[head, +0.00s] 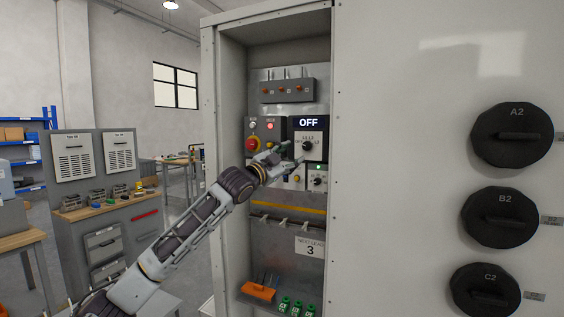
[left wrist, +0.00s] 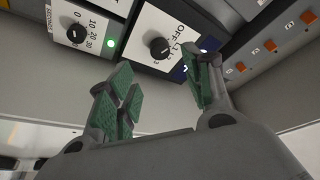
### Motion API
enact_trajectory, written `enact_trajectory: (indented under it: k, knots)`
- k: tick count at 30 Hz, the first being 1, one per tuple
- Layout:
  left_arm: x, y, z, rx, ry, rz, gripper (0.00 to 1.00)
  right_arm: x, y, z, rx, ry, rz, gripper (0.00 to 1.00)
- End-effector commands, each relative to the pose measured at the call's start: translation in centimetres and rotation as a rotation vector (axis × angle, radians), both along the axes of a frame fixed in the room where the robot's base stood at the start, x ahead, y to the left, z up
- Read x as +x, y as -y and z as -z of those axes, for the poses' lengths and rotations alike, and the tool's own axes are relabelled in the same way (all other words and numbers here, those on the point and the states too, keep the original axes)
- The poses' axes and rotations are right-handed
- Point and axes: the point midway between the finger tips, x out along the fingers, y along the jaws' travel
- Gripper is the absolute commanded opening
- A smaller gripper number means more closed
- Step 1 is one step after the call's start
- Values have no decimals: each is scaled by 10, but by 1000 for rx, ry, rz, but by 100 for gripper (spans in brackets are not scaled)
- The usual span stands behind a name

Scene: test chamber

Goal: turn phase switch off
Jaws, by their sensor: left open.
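The phase switch is a black rotary knob (head: 308,145) on a white plate with OFF and L position marks. A display (head: 308,122) above it reads OFF. In the left wrist view the knob (left wrist: 160,47) is ahead of my fingers, with its pointer direction hard to make out. My left gripper (head: 280,155) is open, just left of and below the knob in the head view. In the left wrist view its green-padded fingers (left wrist: 162,88) are spread and empty, apart from the knob. My right gripper is not in view.
A second dial (left wrist: 77,34) marked in seconds, with a green light, sits beside the switch plate. A red mushroom button (head: 252,144) is left of the switch. The cabinet side wall (head: 225,165) and a shelf with toggles (head: 287,90) bound the space.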

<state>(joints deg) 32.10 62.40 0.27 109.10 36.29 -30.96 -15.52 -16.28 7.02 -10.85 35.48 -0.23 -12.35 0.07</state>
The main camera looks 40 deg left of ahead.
Motion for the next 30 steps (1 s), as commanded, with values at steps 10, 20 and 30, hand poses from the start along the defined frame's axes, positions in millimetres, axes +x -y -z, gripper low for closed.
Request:
enact_trajectory:
  k: [10, 20, 30]
  knots:
    - [-14, 0, 4, 1, -2, 0, 50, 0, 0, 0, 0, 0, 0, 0]
    - [-26, -1, 8, 1, -2, 0, 50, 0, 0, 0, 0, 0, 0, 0]
    - [-35, 0, 9, 3, -2, 2, 50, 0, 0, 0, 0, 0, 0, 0]
